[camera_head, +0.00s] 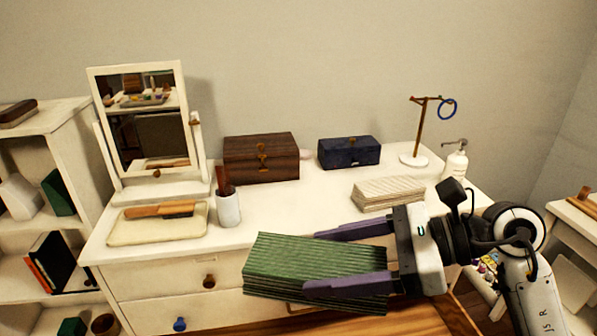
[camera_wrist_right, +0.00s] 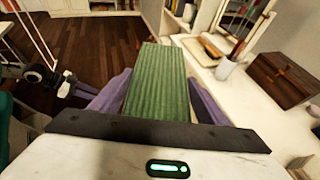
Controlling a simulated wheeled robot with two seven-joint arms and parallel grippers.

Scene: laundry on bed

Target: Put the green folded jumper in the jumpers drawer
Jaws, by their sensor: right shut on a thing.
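The green folded jumper (camera_head: 310,262) is a ribbed, flat stack. My right gripper (camera_head: 345,258) is shut on its right end and holds it in front of the white dresser (camera_head: 120,238), hiding part of the dresser's front. It also shows in the right wrist view (camera_wrist_right: 158,78), between the purple fingers. The dresser front shows an upper drawer with a brown knob (camera_head: 209,281) and a lower one with a blue knob (camera_head: 180,324). I cannot tell which is the jumpers drawer.
On the dresser top stand a mirror (camera_head: 143,120), a tray (camera_head: 125,228), a white cup (camera_head: 229,210), a brown box (camera_head: 261,158), a blue box (camera_head: 349,152), a cream folded stack (camera_head: 388,193), a ring stand (camera_head: 418,135) and a pump bottle (camera_head: 456,163). White shelves (camera_head: 50,125) stand at left.

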